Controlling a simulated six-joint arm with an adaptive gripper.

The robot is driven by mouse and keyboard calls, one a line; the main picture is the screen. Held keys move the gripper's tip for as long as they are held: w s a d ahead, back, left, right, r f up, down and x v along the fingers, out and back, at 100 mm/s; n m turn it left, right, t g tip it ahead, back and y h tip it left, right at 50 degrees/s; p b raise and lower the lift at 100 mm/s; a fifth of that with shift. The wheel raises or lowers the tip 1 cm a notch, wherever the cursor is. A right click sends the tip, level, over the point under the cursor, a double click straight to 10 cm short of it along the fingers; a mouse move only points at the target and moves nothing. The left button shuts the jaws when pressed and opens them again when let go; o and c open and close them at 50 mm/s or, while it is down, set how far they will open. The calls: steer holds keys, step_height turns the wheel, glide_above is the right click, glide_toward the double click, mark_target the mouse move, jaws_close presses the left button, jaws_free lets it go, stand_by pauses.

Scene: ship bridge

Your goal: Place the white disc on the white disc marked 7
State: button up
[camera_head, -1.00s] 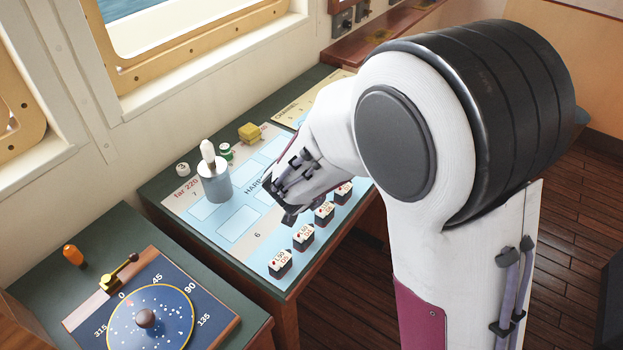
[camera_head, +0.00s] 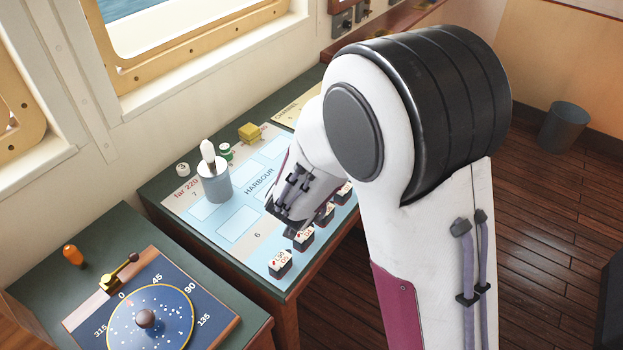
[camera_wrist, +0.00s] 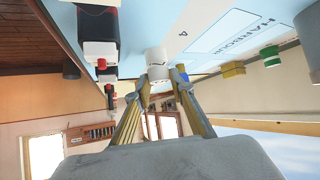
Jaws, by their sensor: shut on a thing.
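My gripper (camera_wrist: 158,78) is shut on a white disc (camera_wrist: 158,72), seen between its fingertips in the wrist view. A white rounded shape (camera_wrist: 155,57) shows right at the disc on the chart side; I cannot tell whether it is a second disc or touches the held one. No mark 7 is readable on any disc. In the head view my gripper (camera_head: 296,228) is low over the chart's right edge, beside the dark blocks, and hides the held disc. Another white disc, marked 3 (camera_head: 183,169), lies at the chart's far left edge.
Dark blocks with white labelled tops (camera_head: 280,263) line the chart's (camera_head: 232,222) right edge, close to my gripper. A grey-blue cup (camera_head: 213,185) with a white-tipped item, a green disc (camera_head: 226,152) and a yellow block (camera_head: 249,133) stand farther left. The chart's middle is clear.

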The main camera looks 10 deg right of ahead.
steer(key=shift+f, duration=0.3)
steer(key=shift+f, duration=0.2)
steer(key=o, duration=0.9)
steer(key=shift+o, duration=0.2)
steer(key=shift+r, duration=0.2)
steer(key=shift+v, duration=0.75)
steer(key=v, duration=1)
steer(key=shift+s+r, duration=0.15)
steer(key=shift+s, duration=0.05)
steer(key=shift+a, duration=0.15)
